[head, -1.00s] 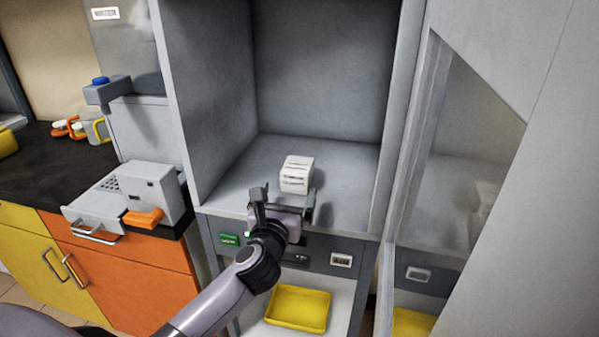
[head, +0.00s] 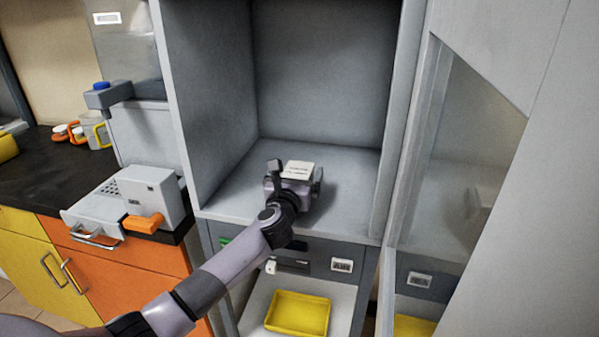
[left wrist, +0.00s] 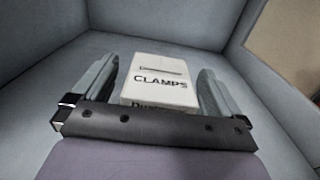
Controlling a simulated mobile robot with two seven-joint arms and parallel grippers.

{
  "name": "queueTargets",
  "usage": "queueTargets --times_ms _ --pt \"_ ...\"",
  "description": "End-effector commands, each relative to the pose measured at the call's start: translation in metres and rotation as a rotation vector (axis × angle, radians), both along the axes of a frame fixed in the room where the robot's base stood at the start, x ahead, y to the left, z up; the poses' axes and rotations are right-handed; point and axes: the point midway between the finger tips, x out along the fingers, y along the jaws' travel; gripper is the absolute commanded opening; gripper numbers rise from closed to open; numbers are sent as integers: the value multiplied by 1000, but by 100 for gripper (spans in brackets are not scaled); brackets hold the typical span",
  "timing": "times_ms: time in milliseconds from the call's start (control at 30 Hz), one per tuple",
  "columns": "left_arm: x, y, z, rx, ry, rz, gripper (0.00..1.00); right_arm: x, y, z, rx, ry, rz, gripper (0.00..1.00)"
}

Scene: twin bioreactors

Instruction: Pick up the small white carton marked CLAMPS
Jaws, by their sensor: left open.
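The small white carton (head: 299,169) stands on the floor of the grey open compartment in the head view, its lower part hidden behind my left gripper. In the left wrist view the carton (left wrist: 158,80) reads CLAMPS, with a second line of print partly cut off by the gripper body. My left gripper (head: 296,172) reaches into the compartment. In the left wrist view its fingers (left wrist: 158,88) are open, one on each side of the carton, with a gap visible on both sides. My right gripper does not show.
A glass panel (head: 465,165) is at the right. A grey device with an orange handle (head: 145,222) stands on the dark counter at left.

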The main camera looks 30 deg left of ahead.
Motion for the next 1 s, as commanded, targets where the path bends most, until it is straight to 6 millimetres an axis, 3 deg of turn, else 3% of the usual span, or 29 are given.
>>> queueTargets --times_ms 400,567,600,1000 --pt "10 2 -1 0 0 -1 100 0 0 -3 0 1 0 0" --pt "10 2 -1 0 0 -1 48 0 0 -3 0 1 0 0" --pt "10 2 -1 0 0 -1 42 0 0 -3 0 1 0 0" --pt "10 2 8 -1 -2 -1 42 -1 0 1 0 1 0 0"
